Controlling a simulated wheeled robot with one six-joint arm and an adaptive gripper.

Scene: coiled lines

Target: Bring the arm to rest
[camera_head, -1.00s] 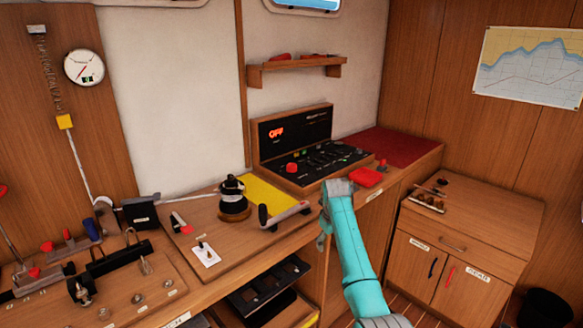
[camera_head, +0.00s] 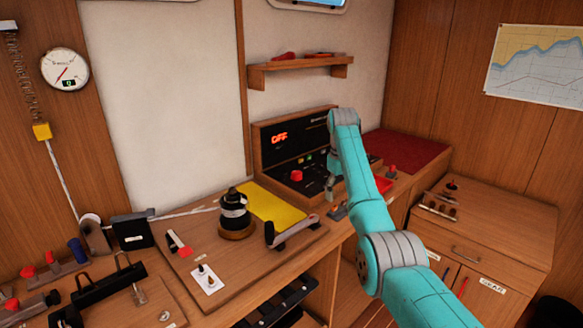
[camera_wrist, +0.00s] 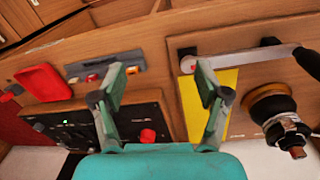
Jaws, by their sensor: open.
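My teal arm (camera_head: 352,165) rises from the lower right and bends at the wrist in front of the control panel. My gripper (camera_wrist: 160,85) is open and empty, its two grey-green fingers spread apart in the wrist view. It hangs above the counter, near the front of the black control panel (camera_head: 290,150). In the head view the fingers are small and partly merge with the dark panel. The panel has a red knob (camera_head: 296,175) and a lit red "OFF" display (camera_head: 279,138).
A black winch (camera_head: 236,215), a yellow pad (camera_head: 272,207) and a crank handle (camera_head: 292,230) are on the counter left of my arm. A wall shelf (camera_head: 300,65) is above; a cabinet (camera_head: 490,240) stands right.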

